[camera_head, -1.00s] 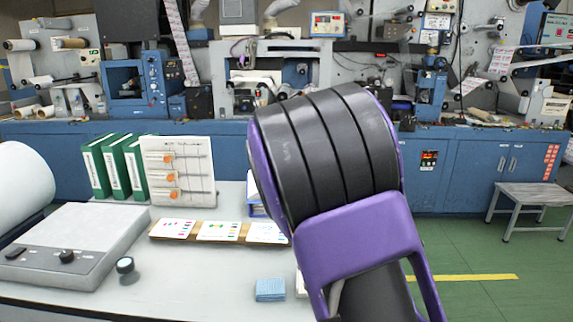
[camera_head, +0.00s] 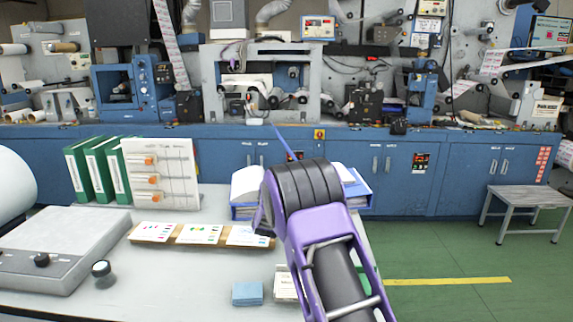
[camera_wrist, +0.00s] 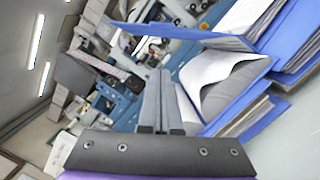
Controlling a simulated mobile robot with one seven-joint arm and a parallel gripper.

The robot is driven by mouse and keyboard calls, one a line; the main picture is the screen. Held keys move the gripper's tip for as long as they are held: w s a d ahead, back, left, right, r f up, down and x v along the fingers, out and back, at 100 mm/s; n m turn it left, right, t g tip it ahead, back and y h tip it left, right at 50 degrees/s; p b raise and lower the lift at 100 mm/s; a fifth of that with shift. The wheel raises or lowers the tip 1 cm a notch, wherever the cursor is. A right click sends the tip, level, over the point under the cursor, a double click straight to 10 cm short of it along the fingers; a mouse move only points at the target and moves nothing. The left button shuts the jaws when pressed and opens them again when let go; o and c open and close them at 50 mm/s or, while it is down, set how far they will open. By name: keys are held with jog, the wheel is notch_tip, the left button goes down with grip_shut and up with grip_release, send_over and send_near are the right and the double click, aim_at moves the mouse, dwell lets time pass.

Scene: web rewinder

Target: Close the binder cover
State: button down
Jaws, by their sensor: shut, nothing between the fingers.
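A blue ring-binder (camera_head: 240,212) with white pages lies at the back right of the grey table in the head view, partly hidden by my arm. A thin blue panel (camera_head: 284,141), which looks like its cover seen nearly edge-on, sticks up at a tilt above my arm. In the wrist view, the blue panel (camera_wrist: 185,34) stands out beside curled white pages (camera_wrist: 222,78), with more blue and paper at right. My gripper (camera_wrist: 157,75) is shut and empty, its fingers pointing toward the binder's near side; contact cannot be told. In the head view my arm hides the fingertips.
Green binders (camera_head: 98,170) and a sample board (camera_head: 163,172) stand at the table's left back. Printed cards on a wooden strip (camera_head: 200,234), a blue pad (camera_head: 247,293) and a grey device (camera_head: 60,250) lie in front. Open floor lies right of the table.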

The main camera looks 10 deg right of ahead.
jog(key=x, duration=0.4)
jog(key=shift+s+d, duration=0.1)
jog(key=shift+d, duration=0.05)
jog(key=shift+s+d+r, duration=0.1)
jog(key=shift+d+r, duration=0.7)
jog(key=shift+d, duration=0.3)
jog(key=shift+d+r, duration=0.3)
jog(key=shift+d, duration=0.1)
jog(key=shift+d+r+m, duration=0.25)
jog(key=shift+r+m, duration=0.05)
jog(key=shift+m, duration=0.1)
